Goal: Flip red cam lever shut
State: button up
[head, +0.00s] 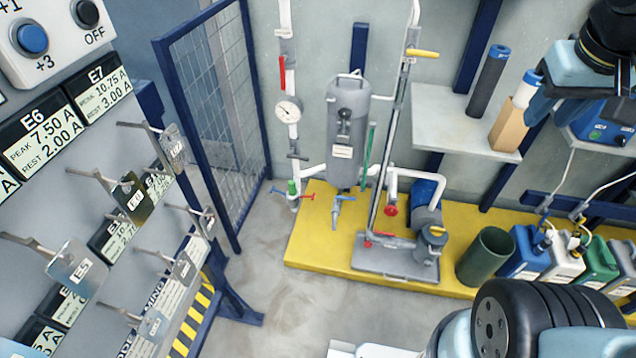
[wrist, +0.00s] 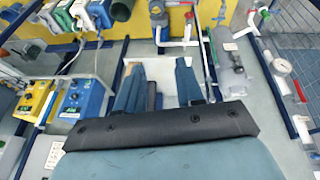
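A red lever (head: 283,72) stands nearly upright beside the white vertical pipe, above the round gauge (head: 288,110), in the head view. It also shows small at the right of the wrist view (wrist: 299,91). Other red handles are a small one (head: 306,196) low on the same pipe and a red knob (head: 390,210) by the pump. I cannot tell which is the cam lever. My gripper (wrist: 158,72) is open in the wrist view, its two blue fingers apart, with no object clearly held. It is well away from these handles. Its fingertips are not clear in the head view.
A grey tank (head: 349,125) and pipework stand on a yellow platform (head: 320,248). A shelf (head: 460,128) holds cylinders at right. Several jugs and a green bin (head: 486,257) stand below. A blue mesh panel (head: 215,110) and tag rack are left. Grey floor (head: 290,310) is clear.

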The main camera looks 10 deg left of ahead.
jog(key=w+a+f+n+g+h, duration=0.1)
jog(key=w+a+f+n+h, duration=0.45)
jog(key=w+f, duration=0.45)
jog(key=w+a+f+n+h, duration=0.5)
jog(key=w+a+f+n, duration=0.25)
jog(key=w, duration=0.35)
jog(key=a+f+n+t+y, duration=0.1)
jog(key=a+f+n+t, duration=0.55)
jog(key=a+f, duration=0.55)
jog(key=a+f+n+t+y, duration=0.1)
jog(key=a+f+n+t, duration=0.55)
jog(key=f, duration=0.75)
jog(key=s+a+f+n+t+y, duration=0.1)
jog(key=s+a+f+n+y, duration=0.35)
jog(key=f, duration=0.45)
jog(key=s+a+f+n+t+y, duration=0.1)
jog(key=s+a+f+n+y, duration=0.4)
jog(key=f, duration=0.5)
jog(key=w, duration=1.3)
jog(key=shift+a+r+m, duration=0.2)
jog(key=shift+a+m, duration=0.2)
jog(key=shift+m, duration=0.05)
jog(key=shift+c, duration=0.4)
grip_shut()
